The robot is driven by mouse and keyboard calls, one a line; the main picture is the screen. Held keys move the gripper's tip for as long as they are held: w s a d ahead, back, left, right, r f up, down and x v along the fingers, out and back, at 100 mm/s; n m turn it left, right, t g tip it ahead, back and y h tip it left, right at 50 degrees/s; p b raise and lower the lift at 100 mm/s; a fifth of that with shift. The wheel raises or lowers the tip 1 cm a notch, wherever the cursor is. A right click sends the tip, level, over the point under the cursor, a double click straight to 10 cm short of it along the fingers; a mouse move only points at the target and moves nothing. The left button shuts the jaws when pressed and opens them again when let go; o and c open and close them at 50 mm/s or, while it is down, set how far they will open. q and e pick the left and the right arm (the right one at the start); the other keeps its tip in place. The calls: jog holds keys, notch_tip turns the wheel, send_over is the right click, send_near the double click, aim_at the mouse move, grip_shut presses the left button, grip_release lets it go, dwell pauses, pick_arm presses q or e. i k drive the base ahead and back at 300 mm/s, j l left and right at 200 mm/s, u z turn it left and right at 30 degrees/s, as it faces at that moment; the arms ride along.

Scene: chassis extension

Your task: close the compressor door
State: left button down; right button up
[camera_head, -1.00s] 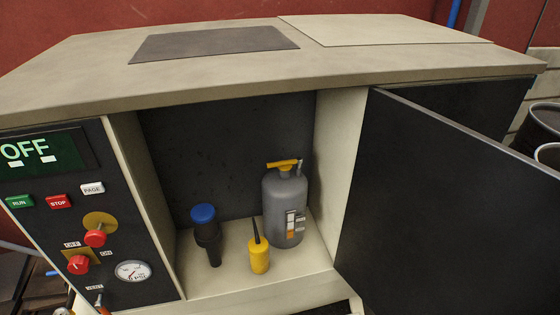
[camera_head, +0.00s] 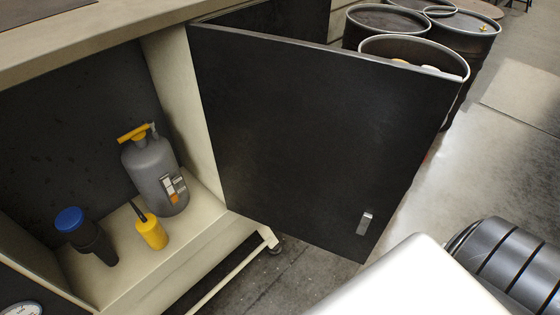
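The compressor door (camera_head: 310,130) is a dark flat panel, hinged at the right side of the open compartment and swung outward to the right. A small metal handle (camera_head: 365,223) sits near its lower outer corner. The beige compressor cabinet (camera_head: 185,110) stands at the left with its compartment open. Inside are a grey canister (camera_head: 150,172) with a yellow top, a yellow bottle (camera_head: 151,232) and a black flashlight-like item (camera_head: 88,238) with a blue end. Neither gripper shows; a white and dark ribbed part of my arm fills the lower right.
Several dark open drums (camera_head: 408,52) stand behind the door at the upper right. Concrete floor (camera_head: 480,160) is clear to the right of the door.

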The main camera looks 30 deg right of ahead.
aim_at(307, 138)
jog(key=k+u, duration=0.4)
jog(key=k+j+u, duration=0.15)
jog(key=u, duration=0.2)
jog(key=l+u, duration=0.2)
jog(key=l, duration=0.25)
jog(key=l+u, duration=0.15)
jog(key=l, duration=0.3)
jog(key=k+l+u, duration=0.2)
jog(key=l, duration=0.25)
jog(key=l+u, duration=0.2)
jog(key=l, duration=0.25)
jog(key=k+l, duration=0.1)
jog(key=l, duration=0.35)
jog(key=k+l, duration=0.1)
jog(key=l, duration=0.35)
jog(key=k+l, duration=0.1)
jog(key=l, duration=0.3)
jog(key=k+l, duration=0.1)
jog(key=l, duration=0.35)
